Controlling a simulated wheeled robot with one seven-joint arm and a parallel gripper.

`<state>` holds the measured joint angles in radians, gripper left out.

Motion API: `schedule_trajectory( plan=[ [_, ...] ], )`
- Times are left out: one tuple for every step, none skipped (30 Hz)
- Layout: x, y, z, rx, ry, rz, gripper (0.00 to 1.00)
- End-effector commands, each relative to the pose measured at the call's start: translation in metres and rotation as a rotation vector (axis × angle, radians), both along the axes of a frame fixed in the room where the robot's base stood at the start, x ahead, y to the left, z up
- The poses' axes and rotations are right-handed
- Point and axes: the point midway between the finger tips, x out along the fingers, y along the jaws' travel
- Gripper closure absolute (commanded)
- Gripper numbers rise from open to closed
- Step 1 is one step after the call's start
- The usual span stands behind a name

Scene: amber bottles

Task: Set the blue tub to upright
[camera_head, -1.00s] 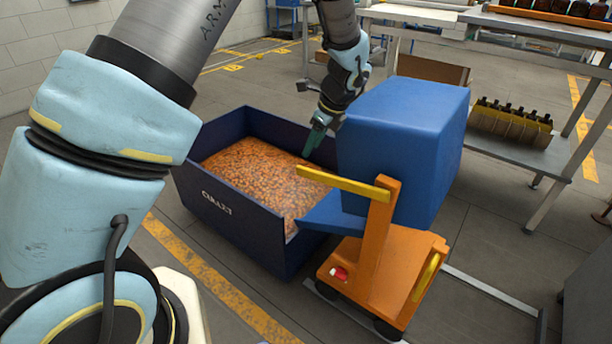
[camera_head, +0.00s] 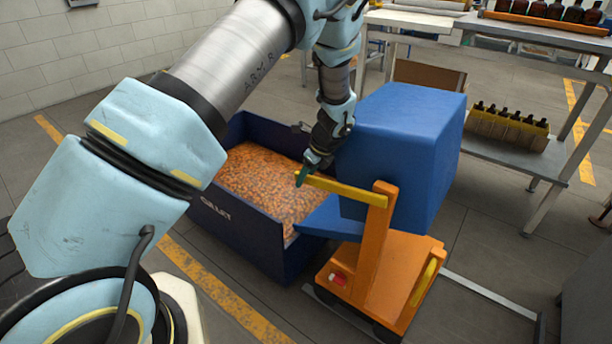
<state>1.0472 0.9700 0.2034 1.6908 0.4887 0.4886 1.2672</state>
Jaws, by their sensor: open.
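The blue tub (camera_head: 405,140) is a large box held on an orange wheeled tipper cart (camera_head: 385,280). A blue lip (camera_head: 332,220) juts from its lower left over the edge of the dark blue bin (camera_head: 265,240). The tub looks tipped toward the bin, and its mouth is hidden. A yellow lever bar (camera_head: 345,190) runs left from the top of the cart's orange post. My gripper (camera_head: 302,177) is open, pointing down at the lever's left end. I cannot tell whether it touches the lever. Nothing shows between the fingers.
The dark blue bin holds many small orange-brown pieces. A metal shelf rack (camera_head: 530,160) with amber bottles (camera_head: 510,122) stands at the right. Open floor lies in front of the cart, with a yellow stripe (camera_head: 225,295) at the lower left.

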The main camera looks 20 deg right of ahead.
Motion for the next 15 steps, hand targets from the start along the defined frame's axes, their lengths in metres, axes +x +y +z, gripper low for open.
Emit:
schedule_trajectory(
  plan=[
    [0.0003,0.0,-0.0001,0.0,0.0,0.0,0.5],
    [0.0003,0.0,-0.0001,0.0,0.0,0.001,0.5],
    [0.0002,0.0,0.0,0.0,0.0,0.001,0.5],
    [0.0002,0.0,0.0,0.0,0.0,0.001,0.5],
    [0.0002,0.0,0.0,0.0,0.0,0.001,0.5],
    [0.0002,0.0,0.0001,0.0,0.0,0.001,0.51],
    [0.0002,0.0,0.0001,0.0,0.0,0.001,0.54],
    [0.0002,-0.0001,0.0002,0.0,0.0,0.001,0.58],
    [0.0002,-0.0001,0.0002,0.0,0.0,0.001,0.62],
    [0.0002,-0.0001,0.0002,0.0,0.0,0.001,0.66],
    [0.0002,-0.0001,0.0003,0.0,0.0,0.001,0.69],
    [0.0002,-0.0001,0.0003,0.0,0.0,0.001,0.74],
    [0.0001,0.0,0.0003,0.0,0.0,0.001,0.77],
    [0.0001,0.0,0.0003,0.0,0.0,0.001,0.8],
    [0.0002,-0.0001,0.0003,0.0,0.0,0.001,0.85]
  ],
)
